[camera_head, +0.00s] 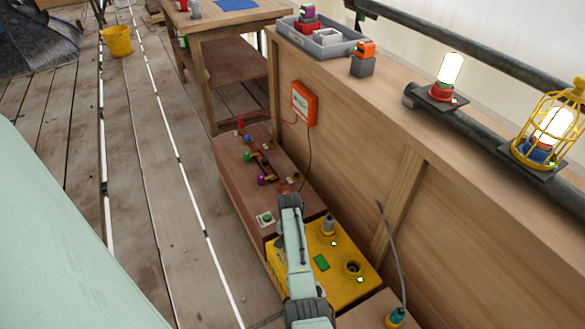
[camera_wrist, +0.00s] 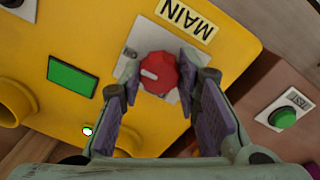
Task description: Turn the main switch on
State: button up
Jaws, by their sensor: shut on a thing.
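The main switch is a red knob (camera_wrist: 158,73) on a pale plate beside a label reading MAIN (camera_wrist: 187,17), on the top of a yellow box (camera_wrist: 85,30). My gripper (camera_wrist: 161,72) has its two fingers on opposite sides of the knob, shut on it. A white mark on the knob points to the left in the wrist view. In the head view my arm covers the knob, and the yellow box (camera_head: 343,285) shows beside it.
A brown box with a green button (camera_wrist: 284,117) adjoins the yellow box. A green panel (camera_head: 321,262), a grey plug (camera_head: 328,225) and a socket (camera_head: 353,268) are on the yellow box. A wooden wall with bright lamps (camera_head: 451,70) stands to the right.

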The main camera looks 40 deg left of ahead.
jog(key=shift+m, duration=0.4)
jog(key=o, duration=1.2)
jog(key=shift+c, duration=0.2)
jog(key=shift+r, duration=0.15)
notch_tip(320, 180, up, 12)
jog(key=shift+a, duration=0.25)
